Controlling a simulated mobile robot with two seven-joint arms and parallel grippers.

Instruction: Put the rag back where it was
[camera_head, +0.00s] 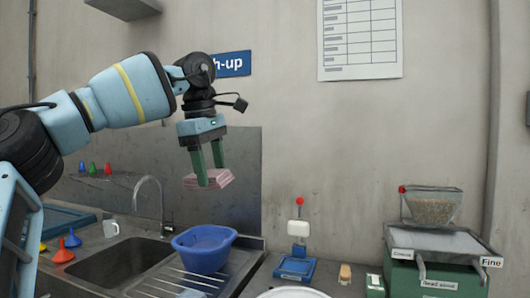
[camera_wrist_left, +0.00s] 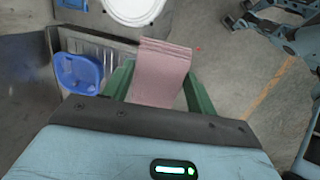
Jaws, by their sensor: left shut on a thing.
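The rag is a folded pink, striped cloth (camera_head: 208,180). In the head view my left gripper (camera_head: 208,170) is shut on it, with the green fingers pointing down. The rag hangs in the air in front of the grey splash panel, above and apart from the blue basin. In the left wrist view the rag (camera_wrist_left: 163,72) sits between the green fingers of my left gripper (camera_wrist_left: 160,85). My right gripper does not show in the head view; arm parts show at the upper right of the wrist view, but I cannot make out a gripper there.
A blue basin (camera_head: 204,247) stands on the drainboard beside the sink (camera_head: 115,262). A tap (camera_head: 160,205) rises behind the sink. Colored funnels (camera_head: 63,252) are at the left. A brush (camera_head: 345,273) and a green sieve machine (camera_head: 435,272) stand on the right.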

